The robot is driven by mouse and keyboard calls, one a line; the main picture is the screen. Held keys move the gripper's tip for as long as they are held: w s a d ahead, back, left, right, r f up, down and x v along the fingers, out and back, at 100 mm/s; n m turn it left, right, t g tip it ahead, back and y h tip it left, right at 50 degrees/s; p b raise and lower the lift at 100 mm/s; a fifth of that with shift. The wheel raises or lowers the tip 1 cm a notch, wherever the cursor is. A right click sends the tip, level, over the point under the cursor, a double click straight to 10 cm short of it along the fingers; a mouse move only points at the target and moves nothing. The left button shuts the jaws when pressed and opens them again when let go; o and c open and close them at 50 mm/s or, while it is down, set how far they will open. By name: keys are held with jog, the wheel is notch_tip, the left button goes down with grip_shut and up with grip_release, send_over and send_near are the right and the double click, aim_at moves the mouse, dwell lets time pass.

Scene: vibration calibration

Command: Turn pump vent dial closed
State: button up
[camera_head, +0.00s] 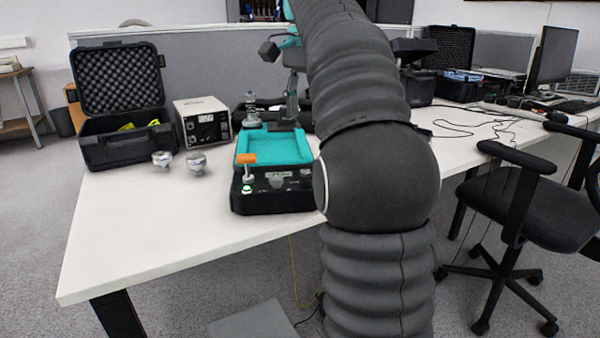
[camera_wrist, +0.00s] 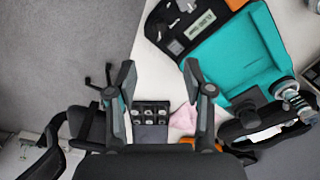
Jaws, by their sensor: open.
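The pump unit (camera_head: 236,203) stands on the white table, with a teal tray top (camera_head: 305,147) and a black front panel. The panel carries a pale label, a grey knob (camera_head: 277,181), a green-lit button (camera_head: 247,189) and an orange-topped lever (camera_head: 246,159). I cannot tell which control is the vent dial. In the wrist view the black panel (camera_wrist: 166,42) and teal tray (camera_wrist: 235,55) are at upper right. My gripper (camera_wrist: 160,82) is open and empty, left of and apart from the panel. In the head view my arm hides the unit's right side.
A foam-lined black case (camera_head: 120,145), two metal pieces (camera_head: 196,164) and a beige instrument box (camera_head: 203,122) stand left of the unit. A clear-and-metal fitting (camera_head: 252,110) stands behind it. A black chair (camera_head: 540,205) is at right. The table's front left is clear.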

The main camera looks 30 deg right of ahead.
aim_at(305, 174)
notch_tip(305, 174, down, 14)
jog(key=b, duration=0.6)
jog(key=shift+r, duration=0.15)
grip_shut()
